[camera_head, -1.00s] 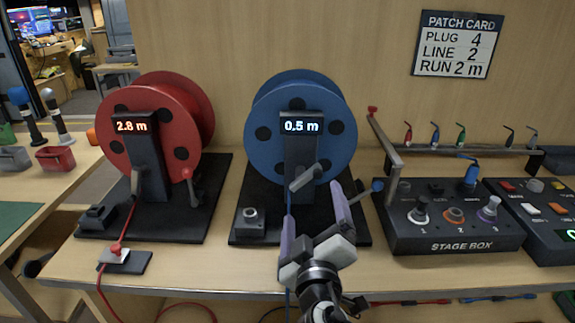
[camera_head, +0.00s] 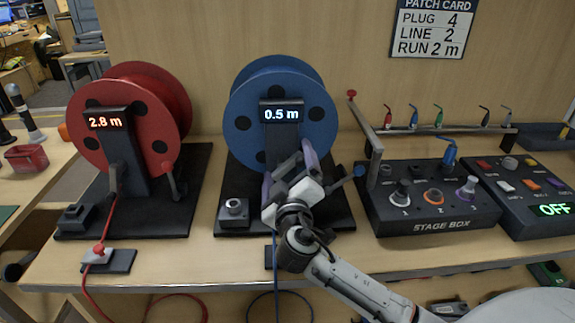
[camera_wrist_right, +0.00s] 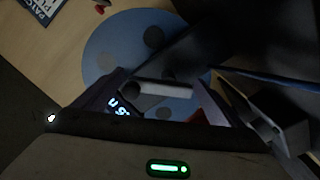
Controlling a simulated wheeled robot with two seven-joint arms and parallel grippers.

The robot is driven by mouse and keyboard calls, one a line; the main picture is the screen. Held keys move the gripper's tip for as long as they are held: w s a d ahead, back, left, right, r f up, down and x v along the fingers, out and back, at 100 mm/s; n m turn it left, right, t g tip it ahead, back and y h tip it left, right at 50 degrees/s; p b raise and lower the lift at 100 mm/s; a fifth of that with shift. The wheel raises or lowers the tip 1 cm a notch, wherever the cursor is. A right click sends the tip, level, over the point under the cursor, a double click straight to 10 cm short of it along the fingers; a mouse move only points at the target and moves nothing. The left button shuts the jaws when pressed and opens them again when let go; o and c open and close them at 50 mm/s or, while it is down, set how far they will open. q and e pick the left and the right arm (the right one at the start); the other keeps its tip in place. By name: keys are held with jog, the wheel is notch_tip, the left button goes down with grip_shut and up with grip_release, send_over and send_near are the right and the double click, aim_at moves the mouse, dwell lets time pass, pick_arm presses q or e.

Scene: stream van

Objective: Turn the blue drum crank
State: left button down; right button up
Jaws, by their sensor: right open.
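The blue drum (camera_head: 240,95) stands upright behind a dark post whose display (camera_head: 281,114) reads 0.5 m. My right gripper (camera_head: 288,170) is in front of that post, one finger to each side of the crank area, and hides most of the crank in the head view. In the right wrist view the grey crank handle (camera_wrist_right: 162,89) lies between the open fingers of my right gripper (camera_wrist_right: 160,96). I cannot tell whether either finger touches it. My left gripper is out of view.
A blue-knobbed lever (camera_head: 360,171) is just right of my gripper. The red drum (camera_head: 150,90), reading 2.8 m, stands at the left. The stage box (camera_head: 427,222) and a panel reading OFF (camera_head: 540,215) are at the right. A patch card (camera_head: 432,27) hangs on the wall.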

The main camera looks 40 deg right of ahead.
jog(key=shift+c, duration=0.5)
jog(key=c, duration=0.9)
jog(key=shift+c, duration=0.2)
jog(key=shift+n, duration=0.4)
